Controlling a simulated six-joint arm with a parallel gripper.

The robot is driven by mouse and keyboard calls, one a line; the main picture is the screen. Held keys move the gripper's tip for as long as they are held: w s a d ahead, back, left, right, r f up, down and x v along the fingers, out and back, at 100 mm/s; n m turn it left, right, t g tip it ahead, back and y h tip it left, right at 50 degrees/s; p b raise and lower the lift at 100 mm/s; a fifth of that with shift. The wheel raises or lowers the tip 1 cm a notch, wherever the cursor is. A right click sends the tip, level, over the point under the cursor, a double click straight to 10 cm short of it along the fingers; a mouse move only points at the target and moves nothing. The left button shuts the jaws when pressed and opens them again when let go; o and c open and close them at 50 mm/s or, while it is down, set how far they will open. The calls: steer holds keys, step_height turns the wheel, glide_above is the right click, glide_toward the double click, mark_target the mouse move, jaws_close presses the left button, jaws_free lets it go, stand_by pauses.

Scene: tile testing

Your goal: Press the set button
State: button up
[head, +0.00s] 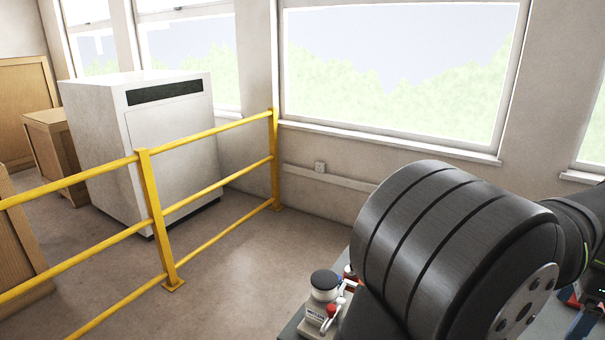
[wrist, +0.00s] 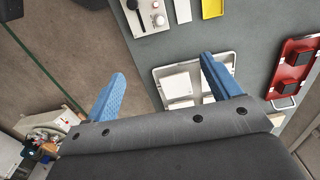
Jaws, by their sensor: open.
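My gripper (wrist: 162,68) shows in the wrist view with its two blue fingers spread wide and nothing between them. A light panel with dark and metallic knobs (wrist: 152,18) lies beyond the fingertips at the top edge, partly cut off. I cannot tell which control, if any, is the set button. In the head view, a small device with a black round top and red parts (head: 322,290) stands at the bottom, partly hidden by my arm.
A white tray (wrist: 156,75) holding white tiles lies by the right finger. A red tray (wrist: 286,68) with black blocks is at the right. A yellow item (wrist: 212,9) is at the top. A yellow railing (head: 152,195) and white cabinet (head: 170,150) stand left.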

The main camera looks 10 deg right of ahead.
jaws_close()
stand_by(1.4)
